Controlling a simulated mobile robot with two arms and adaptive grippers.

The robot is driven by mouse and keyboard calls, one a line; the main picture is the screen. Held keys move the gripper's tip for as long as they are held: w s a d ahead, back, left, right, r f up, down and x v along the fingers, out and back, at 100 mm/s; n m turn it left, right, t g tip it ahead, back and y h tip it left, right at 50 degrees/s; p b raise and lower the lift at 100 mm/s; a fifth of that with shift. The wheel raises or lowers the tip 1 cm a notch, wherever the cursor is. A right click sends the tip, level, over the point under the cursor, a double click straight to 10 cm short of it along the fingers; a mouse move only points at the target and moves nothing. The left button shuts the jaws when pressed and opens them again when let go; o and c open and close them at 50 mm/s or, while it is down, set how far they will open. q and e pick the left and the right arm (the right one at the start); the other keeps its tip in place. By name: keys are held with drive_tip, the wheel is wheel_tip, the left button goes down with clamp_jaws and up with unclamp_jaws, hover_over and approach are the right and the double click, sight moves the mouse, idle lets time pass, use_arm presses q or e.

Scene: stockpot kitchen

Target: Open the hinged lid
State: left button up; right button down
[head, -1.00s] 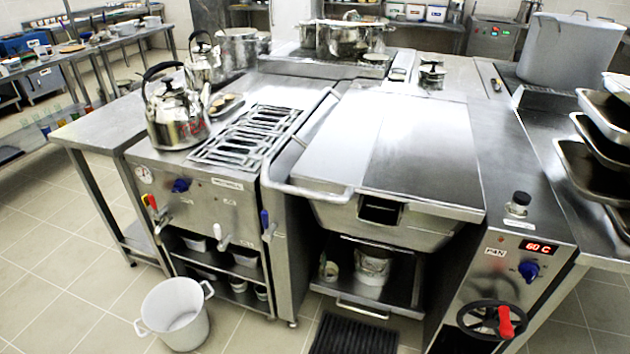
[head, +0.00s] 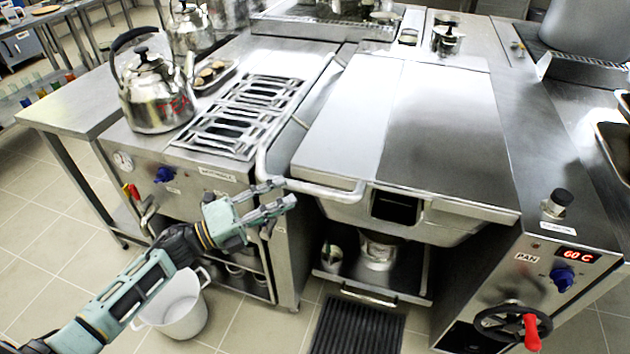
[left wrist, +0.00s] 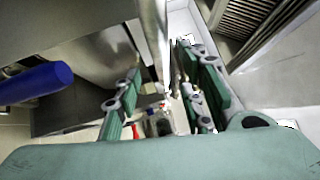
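The hinged lid (head: 440,125) is a broad flat steel cover lying shut over the pan (head: 450,225). A bent tubular handle (head: 325,191) runs along its left side and around its front left corner. My left gripper (head: 286,192) is at that corner, its fingers spread and pointing at the bar. In the left wrist view my left gripper (left wrist: 159,75) shows two separated fingers, with a pale upright bar, probably the handle (left wrist: 154,40), between or just beyond them. I cannot tell whether they touch it. My right gripper is not in view.
A kettle (head: 155,95) stands on the boiler left of the pan, beside a slotted grate (head: 240,115). A white bucket (head: 180,305) is on the floor below my left arm. The red-handled wheel (head: 512,322) and 60 C display (head: 575,254) are at right. A dark floor grate (head: 357,327) lies in front.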

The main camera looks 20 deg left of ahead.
sight(308, 189)
use_arm(q)
drive_tip(key=p+x, duration=0.1)
drive_tip(key=x, duration=0.6)
drive_tip(key=shift+d, duration=0.1)
clamp_jaws()
idle(0.5)
